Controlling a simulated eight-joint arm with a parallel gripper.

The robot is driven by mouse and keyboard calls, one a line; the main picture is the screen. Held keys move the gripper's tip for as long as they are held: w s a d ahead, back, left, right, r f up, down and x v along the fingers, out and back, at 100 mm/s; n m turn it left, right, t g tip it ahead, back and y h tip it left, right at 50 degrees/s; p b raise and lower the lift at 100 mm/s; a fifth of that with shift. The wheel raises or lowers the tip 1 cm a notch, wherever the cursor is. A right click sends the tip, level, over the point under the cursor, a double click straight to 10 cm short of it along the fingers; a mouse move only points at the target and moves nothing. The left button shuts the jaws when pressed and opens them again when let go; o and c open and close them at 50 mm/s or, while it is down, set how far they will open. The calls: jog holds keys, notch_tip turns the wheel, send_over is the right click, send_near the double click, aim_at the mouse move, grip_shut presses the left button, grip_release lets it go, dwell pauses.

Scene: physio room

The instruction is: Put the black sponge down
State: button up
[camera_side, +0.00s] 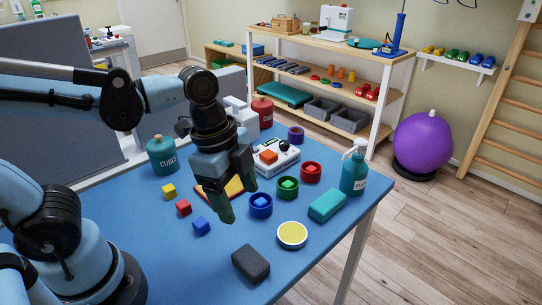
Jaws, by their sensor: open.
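The black sponge (251,263), a dark grey block, lies flat on the blue table (180,265) near its front edge. My gripper (238,200) is above the table, up and to the left of the sponge in the picture, pointing down. Its fingers are open and I see nothing held between them. The sponge is apart from the fingers. The gripper hides part of an orange and yellow flat piece (208,192) behind it.
A teal pump bottle (354,172) stands at the right edge. The table's front left is clear.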

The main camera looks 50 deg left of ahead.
jog(key=w+a+r+n+t+y, duration=0.1)
jog(key=w+a+n+t, duration=0.2)
jog(key=n, duration=1.1)
jog(key=a+t, duration=0.2)
jog(key=a, duration=0.3)
jog(key=shift+a+t+y, duration=0.15)
jog(key=shift+t+y, duration=0.15)
jog(key=shift+y, duration=0.1)
jog(key=shift+w, duration=0.1)
jog(key=o, duration=0.5)
